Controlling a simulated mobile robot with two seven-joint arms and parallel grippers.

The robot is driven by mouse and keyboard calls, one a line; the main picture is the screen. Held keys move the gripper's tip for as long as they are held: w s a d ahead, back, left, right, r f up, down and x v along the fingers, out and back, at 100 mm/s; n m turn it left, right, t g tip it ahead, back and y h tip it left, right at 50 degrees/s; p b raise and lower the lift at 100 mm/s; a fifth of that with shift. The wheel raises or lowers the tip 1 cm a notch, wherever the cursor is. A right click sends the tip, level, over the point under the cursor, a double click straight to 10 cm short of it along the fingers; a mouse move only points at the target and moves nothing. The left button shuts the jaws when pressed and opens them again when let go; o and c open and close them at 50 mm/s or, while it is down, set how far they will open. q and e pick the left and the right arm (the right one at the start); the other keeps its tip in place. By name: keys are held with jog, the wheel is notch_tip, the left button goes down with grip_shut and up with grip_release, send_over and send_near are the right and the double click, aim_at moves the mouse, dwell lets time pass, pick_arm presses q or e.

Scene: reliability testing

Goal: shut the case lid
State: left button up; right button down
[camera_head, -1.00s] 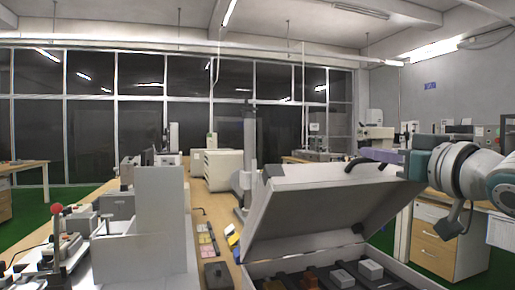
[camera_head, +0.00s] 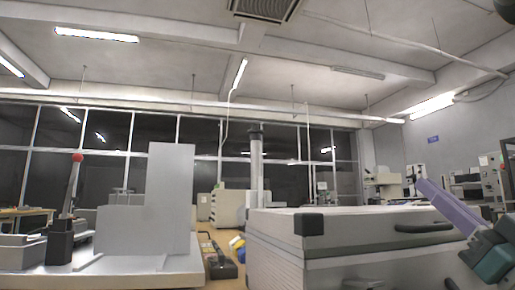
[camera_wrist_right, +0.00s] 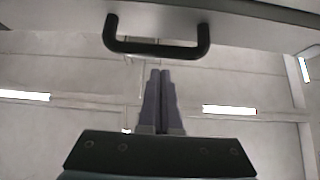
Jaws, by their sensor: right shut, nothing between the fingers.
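The grey case (camera_head: 275,258) stands at the right of the head view. Its lid (camera_head: 350,222) now lies down over the base and looks about level, with a black corner piece and a dark handle (camera_head: 425,227) on it. I cannot tell whether a thin gap is left along the seam. My right gripper (camera_head: 422,182) is shut and empty, its purple fingers angled up beside the lid's right end. In the right wrist view the shut fingers (camera_wrist_right: 161,73) point toward the black handle (camera_wrist_right: 157,48), apparently apart from it. The case's inside is hidden. My left gripper is not in view.
A white block-like fixture (camera_head: 165,215) and a red-knobbed lever (camera_head: 76,160) stand on the left of the bench. A dark tool-like item (camera_head: 218,260) and a yellow item (camera_head: 238,244) lie between them and the case. Space above the lid looks clear.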

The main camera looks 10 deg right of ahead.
pick_arm(q)
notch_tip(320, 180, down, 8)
jog(key=b, duration=0.6)
pick_arm(e)
jog(key=shift+t, duration=0.8)
jog(key=f, duration=0.5)
jog(key=shift+s+f, duration=0.35)
jog(key=shift+f, duration=0.05)
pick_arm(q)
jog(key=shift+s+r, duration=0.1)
pick_arm(e)
jog(key=shift+d+f, duration=0.1)
